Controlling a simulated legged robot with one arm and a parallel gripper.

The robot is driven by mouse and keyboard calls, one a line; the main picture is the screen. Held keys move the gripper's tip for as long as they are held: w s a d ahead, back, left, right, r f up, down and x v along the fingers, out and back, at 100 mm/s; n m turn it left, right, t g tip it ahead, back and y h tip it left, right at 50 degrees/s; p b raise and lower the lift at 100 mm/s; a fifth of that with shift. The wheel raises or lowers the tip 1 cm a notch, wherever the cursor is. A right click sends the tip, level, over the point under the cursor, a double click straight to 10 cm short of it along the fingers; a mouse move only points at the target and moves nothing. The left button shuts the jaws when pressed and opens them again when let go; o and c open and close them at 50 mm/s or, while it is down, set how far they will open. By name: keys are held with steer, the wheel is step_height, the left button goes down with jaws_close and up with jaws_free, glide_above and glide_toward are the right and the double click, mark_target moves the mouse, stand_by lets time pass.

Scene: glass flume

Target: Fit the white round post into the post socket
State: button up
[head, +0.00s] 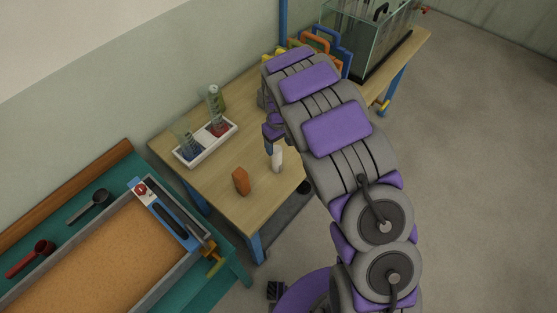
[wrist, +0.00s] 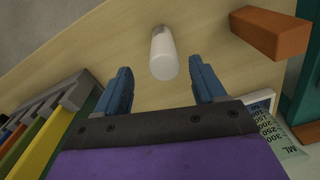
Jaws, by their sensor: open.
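The white round post (head: 277,158) stands upright on the wooden table near its front edge. In the wrist view the post (wrist: 163,52) is just ahead of my gripper (wrist: 160,66), roughly centred between the two blue fingers. The fingers are apart and not closed on it. In the head view my gripper (head: 270,137) hangs beside the post's upper end, partly hidden by my arm. I cannot make out the post socket in either view.
An orange block (head: 241,181) lies left of the post. A white tray (head: 207,147) holds graduated cylinders. Coloured frames (head: 318,42) and a glass tank (head: 372,45) stand at the far end. A sand tray (head: 95,255) sits on the teal table. Bare tabletop surrounds the post.

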mark_target(278, 157)
steer(key=f, duration=0.2)
steer(key=f+b, duration=0.1)
steer(key=f, duration=0.5)
steer(key=shift+w+a+f+b, duration=0.1)
steer(key=shift+a+b, duration=0.25)
steer(key=shift+a, duration=0.05)
steer(key=shift+d+f, duration=0.1)
steer(key=shift+d, duration=0.4)
steer(key=shift+a, duration=0.9)
steer(key=c, duration=0.6)
steer(key=shift+d, duration=0.7)
steer(key=c, duration=0.7)
